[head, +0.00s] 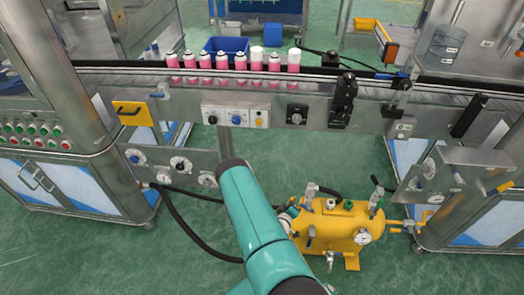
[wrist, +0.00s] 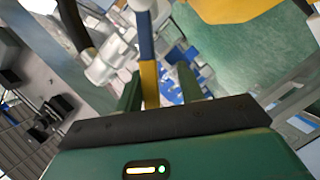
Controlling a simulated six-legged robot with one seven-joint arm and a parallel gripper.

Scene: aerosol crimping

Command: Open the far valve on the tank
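The yellow tank (head: 335,232) stands on the green floor right of centre in the head view, with several metal valves and fittings on it. Part of yellow metal, apparently the tank (wrist: 230,12), shows at the top of the wrist view. My teal arm covers the tank's left side in the head view and hides my gripper there. In the wrist view my gripper (wrist: 158,74) is open. A blue-and-yellow lever (wrist: 148,62) lies between its fingers, nearer the left one, with a gap to the right one. A silvery valve body (wrist: 108,62) is beside the lever. Contact cannot be told.
A conveyor (head: 190,95) with pink-and-white cans (head: 222,62) runs behind the tank. Steel cabinets stand at left (head: 70,180) and right (head: 470,200). A black hose (head: 190,235) curves over the floor left of my arm. The floor at lower left is clear.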

